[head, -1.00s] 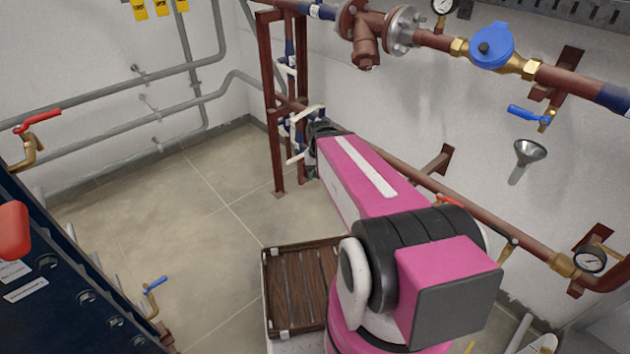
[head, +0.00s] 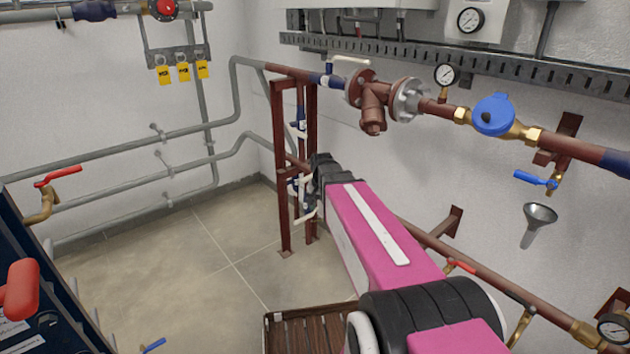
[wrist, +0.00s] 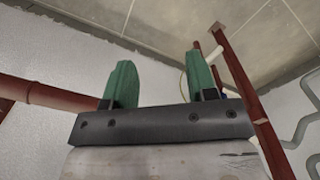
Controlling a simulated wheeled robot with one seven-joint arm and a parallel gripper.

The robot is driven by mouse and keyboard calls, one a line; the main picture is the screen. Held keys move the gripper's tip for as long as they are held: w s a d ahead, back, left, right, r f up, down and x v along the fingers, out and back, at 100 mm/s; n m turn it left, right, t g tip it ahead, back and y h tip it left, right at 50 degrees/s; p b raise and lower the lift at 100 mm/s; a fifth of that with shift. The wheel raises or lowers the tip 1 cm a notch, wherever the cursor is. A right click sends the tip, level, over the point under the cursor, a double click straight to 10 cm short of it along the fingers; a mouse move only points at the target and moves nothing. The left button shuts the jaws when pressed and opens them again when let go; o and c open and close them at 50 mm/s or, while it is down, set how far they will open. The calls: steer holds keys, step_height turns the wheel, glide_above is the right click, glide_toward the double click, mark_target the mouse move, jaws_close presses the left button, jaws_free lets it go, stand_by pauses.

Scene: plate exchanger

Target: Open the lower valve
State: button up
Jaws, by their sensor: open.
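On the brown post frame (head: 283,165) in the head view, a valve with a white handle (head: 307,214) sits low, beside the end of my arm. Another white handle (head: 298,130) shows higher on the same frame. My arm's end partly covers the lower one, so its exact handle angle is hard to tell. In the wrist view my gripper (wrist: 160,75) has its two green fingers spread apart with nothing between them.
A brown pipe (wrist: 45,98) runs at the left in the wrist view. In the head view, a wooden crate (head: 310,330) is on the floor below my arm. Wall pipes with a blue meter (head: 493,115) and a funnel (head: 540,215) are at the right. The floor at left-centre is clear.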

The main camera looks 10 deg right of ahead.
steer(key=w+r+m, duration=0.6)
steer(key=w+r, duration=1)
steer(key=f, duration=1)
steer(key=shift+s+a+f, duration=0.1)
steer(key=shift+a+f, duration=0.1)
steer(key=shift+f, duration=0.1)
jaws_close()
